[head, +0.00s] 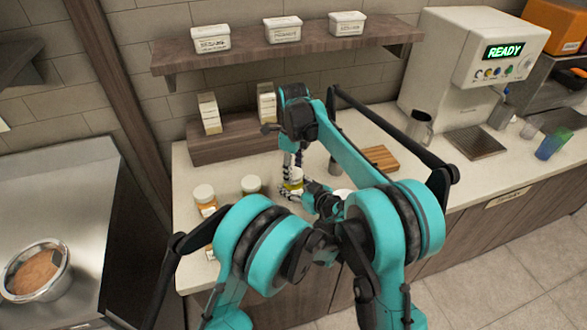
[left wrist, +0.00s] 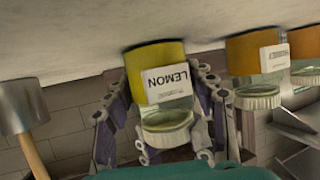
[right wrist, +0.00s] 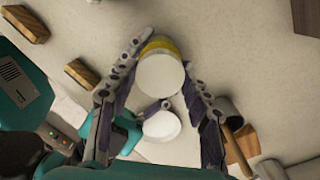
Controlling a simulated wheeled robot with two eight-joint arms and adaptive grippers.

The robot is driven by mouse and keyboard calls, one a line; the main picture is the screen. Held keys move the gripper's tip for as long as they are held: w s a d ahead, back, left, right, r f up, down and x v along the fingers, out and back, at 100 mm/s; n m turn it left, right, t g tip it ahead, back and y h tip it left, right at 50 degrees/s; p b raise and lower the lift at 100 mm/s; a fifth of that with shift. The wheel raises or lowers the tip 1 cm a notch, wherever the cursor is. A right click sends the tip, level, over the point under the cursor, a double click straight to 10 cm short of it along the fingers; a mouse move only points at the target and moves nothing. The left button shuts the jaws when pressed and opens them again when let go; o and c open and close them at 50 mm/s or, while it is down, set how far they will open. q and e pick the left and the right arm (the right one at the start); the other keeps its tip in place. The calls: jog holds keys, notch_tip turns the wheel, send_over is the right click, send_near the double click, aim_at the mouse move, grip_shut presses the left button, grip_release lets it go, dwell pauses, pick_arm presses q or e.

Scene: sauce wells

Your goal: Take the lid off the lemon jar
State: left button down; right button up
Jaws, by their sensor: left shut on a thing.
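The lemon jar (left wrist: 155,55) has yellow contents and a "LEMON" label, and appears upside down in the left wrist view. My left gripper (left wrist: 167,85) is shut around its body from the side. The jar also shows small in the head view (head: 294,185). Its round white lid (right wrist: 160,72) is seated on top, with yellow showing behind it in the right wrist view. My right gripper (right wrist: 168,55) points down from above, open, with its fingers on either side of the lid. I cannot tell whether they touch it. In the head view the right gripper (head: 293,162) is just above the jar.
Two more white-lidded jars (head: 204,194) (head: 251,185) stand left of the lemon jar. A round white object (right wrist: 162,125) is close by, partly hidden. A wooden-handled metal tool (left wrist: 22,108) and a wooden board (head: 380,158) are on the counter. A dispenser (head: 455,60) stands right.

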jog(key=c, duration=0.3)
jog(key=n, duration=0.6)
jog(key=shift+n, duration=0.3)
jog(key=n, duration=1.3)
jog(key=shift+n, duration=0.4)
jog(key=n, duration=1.1)
jog(key=shift+n, duration=0.4)
jog(key=n, duration=0.4)
jog(key=shift+r, duration=0.1)
jog(key=n, duration=1.1)
jog(key=shift+r, duration=0.2)
jog(key=shift+r, duration=0.9)
